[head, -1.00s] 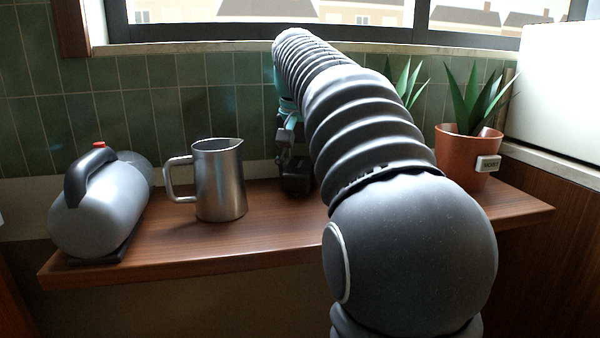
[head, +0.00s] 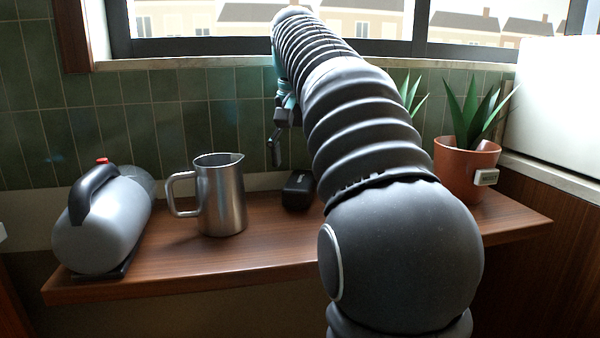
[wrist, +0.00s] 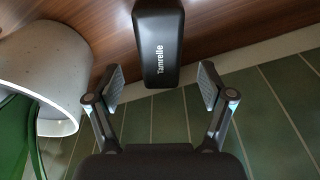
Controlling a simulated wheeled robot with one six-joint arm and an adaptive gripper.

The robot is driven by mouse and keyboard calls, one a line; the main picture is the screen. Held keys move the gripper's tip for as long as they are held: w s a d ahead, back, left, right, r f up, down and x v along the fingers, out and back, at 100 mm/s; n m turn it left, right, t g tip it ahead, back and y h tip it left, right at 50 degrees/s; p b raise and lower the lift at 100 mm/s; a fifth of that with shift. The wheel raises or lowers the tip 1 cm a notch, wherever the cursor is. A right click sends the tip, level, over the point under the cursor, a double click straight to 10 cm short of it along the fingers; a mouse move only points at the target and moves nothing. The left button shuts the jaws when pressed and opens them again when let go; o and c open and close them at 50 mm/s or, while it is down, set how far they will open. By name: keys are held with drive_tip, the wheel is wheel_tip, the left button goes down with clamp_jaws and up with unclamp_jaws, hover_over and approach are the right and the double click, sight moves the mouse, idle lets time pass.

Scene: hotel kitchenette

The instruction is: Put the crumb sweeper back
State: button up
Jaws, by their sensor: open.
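A grey handheld vacuum-like device (head: 118,222) with a black handle and red button lies at the left of the shelf on a black base (head: 118,268); it may be the crumb sweeper. A small black box-shaped object (head: 298,190), marked "Tamrelle", rests on the shelf right of the steel pitcher. It also shows in the wrist view (wrist: 160,50), lined up between my fingers, not gripped. My gripper (wrist: 160,82) is open and empty. In the head view it is above the black object, mostly hidden by my arm.
A steel pitcher (head: 220,200) stands mid-shelf on the wooden shelf (head: 190,262). A terracotta pot (head: 462,172) with a plant is at the right. A pale pot (wrist: 45,70) is close to my gripper in the wrist view. Green tiles (head: 120,125) back the shelf.

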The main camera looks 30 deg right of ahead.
sight(299, 183)
wheel_tip(299, 183, up, 6)
drive_tip(key=p, duration=0.1)
drive_tip(key=shift+s+a+p, duration=0.3)
drive_tip(key=shift+s, duration=0.05)
drive_tip(key=shift+s, duration=0.1)
